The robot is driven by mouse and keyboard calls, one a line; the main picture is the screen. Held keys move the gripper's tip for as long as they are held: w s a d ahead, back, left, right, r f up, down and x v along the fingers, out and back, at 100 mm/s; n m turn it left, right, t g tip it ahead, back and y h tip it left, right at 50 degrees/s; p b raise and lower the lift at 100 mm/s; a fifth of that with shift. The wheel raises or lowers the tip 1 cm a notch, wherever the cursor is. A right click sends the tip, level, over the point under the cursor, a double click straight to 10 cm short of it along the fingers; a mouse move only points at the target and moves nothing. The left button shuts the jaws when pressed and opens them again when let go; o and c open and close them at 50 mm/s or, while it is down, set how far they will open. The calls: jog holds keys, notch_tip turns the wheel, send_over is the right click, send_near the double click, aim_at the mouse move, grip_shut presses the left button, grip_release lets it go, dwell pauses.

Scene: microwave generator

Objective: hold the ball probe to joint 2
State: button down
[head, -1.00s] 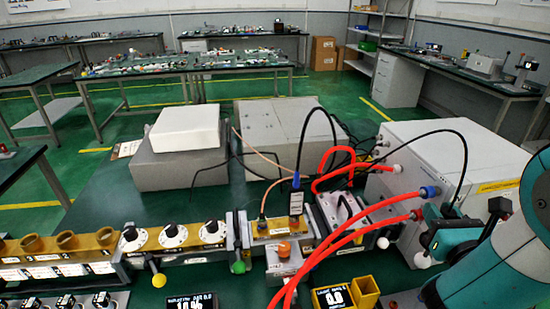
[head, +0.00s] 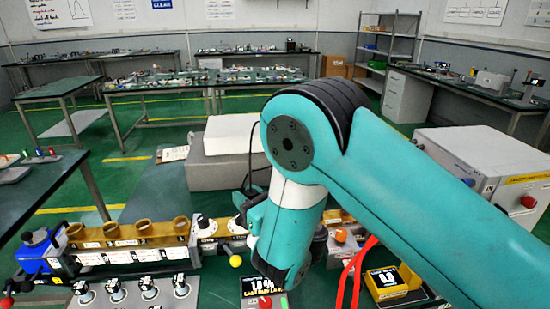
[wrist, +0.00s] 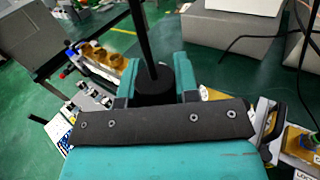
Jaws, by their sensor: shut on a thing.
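My gripper (wrist: 155,88) is shut on a black thing in the wrist view, a thick collar with a thin rod running up out of the picture. In the head view my arm hides most of the gripper and the held rod. The bench line of tan cups (head: 111,230) and a dial section runs to the left of the arm.
A white-topped grey box (head: 231,140) stands behind my arm. A light grey cabinet (head: 480,160) is at the right. Red cables (head: 352,270) and a small yellow-framed display (head: 388,280) lie at the front right. A blue unit (head: 38,252) ends the line at the left.

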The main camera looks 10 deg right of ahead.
jog(key=w+d+r+m+t+h+p, duration=0.1)
jog(key=w+d+r+m+h+p, duration=0.15)
jog(key=d, duration=0.55)
jog(key=w+d+r+m+t+h+p, duration=0.1)
jog(key=w+d+r+t+h, duration=0.2)
jog(key=d, duration=0.6)
notch_tip(320, 180, down, 8)
jog(key=g+b, duration=0.1)
jog(key=b, duration=0.8)
jog(key=shift+s+r, duration=0.2)
jog(key=shift+s, duration=0.05)
jog(key=shift+d, duration=0.1)
notch_tip(320, 180, up, 9)
jog(key=p, duration=0.8)
jog(key=shift+p, duration=0.3)
